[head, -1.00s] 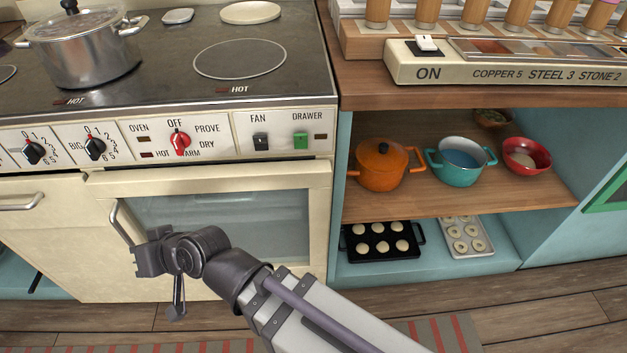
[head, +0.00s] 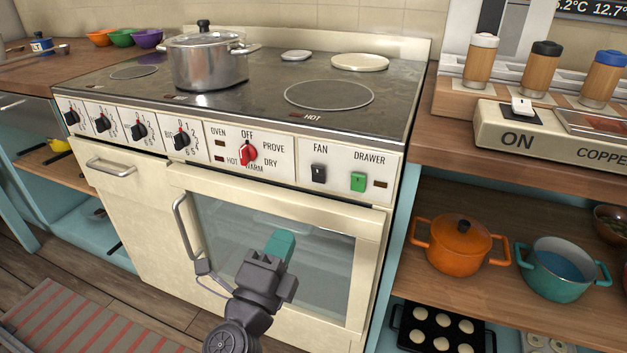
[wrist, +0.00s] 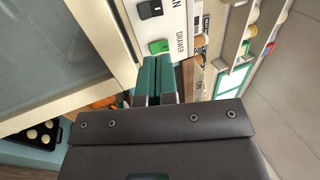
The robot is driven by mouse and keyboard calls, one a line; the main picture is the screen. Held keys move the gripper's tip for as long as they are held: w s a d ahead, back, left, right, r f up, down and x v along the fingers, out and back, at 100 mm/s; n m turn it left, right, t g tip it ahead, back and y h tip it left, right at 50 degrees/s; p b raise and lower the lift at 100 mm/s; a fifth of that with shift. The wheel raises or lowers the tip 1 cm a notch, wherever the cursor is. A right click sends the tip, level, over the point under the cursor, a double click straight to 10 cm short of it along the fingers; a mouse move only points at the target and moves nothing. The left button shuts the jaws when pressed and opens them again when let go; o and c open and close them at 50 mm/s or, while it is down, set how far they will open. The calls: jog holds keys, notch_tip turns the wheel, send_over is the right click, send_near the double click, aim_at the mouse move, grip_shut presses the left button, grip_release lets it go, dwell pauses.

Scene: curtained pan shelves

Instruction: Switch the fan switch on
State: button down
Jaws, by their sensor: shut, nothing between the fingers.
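The black fan switch (head: 318,174) is a small rocker under the label FAN on the cooker's cream front panel (head: 290,153). It also shows at the top of the wrist view (wrist: 150,9). The green drawer switch (head: 358,182) sits just to its right and shows in the wrist view (wrist: 159,46). My gripper (head: 281,243) has teal fingers and is in front of the oven door, below and left of the fan switch in the head view. Its fingers are shut together and empty, apart from the panel in the wrist view (wrist: 152,66).
The oven door handle (head: 184,236) stands out left of my gripper. A steel pot (head: 208,65) is on the hob. The red oven knob (head: 248,153) is left of the fan switch. Shelves at right hold an orange pot (head: 460,247) and a teal pot (head: 556,272).

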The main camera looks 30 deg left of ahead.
aim_at(318, 169)
jog(key=p+x, duration=0.4)
jog(key=x, duration=0.8)
jog(key=shift+w+a+r, duration=0.1)
jog(key=shift+w+r, duration=0.05)
jog(key=shift+w, duration=0.15)
jog(key=shift+w+a+r, duration=0.1)
jog(key=shift+w, duration=0.55)
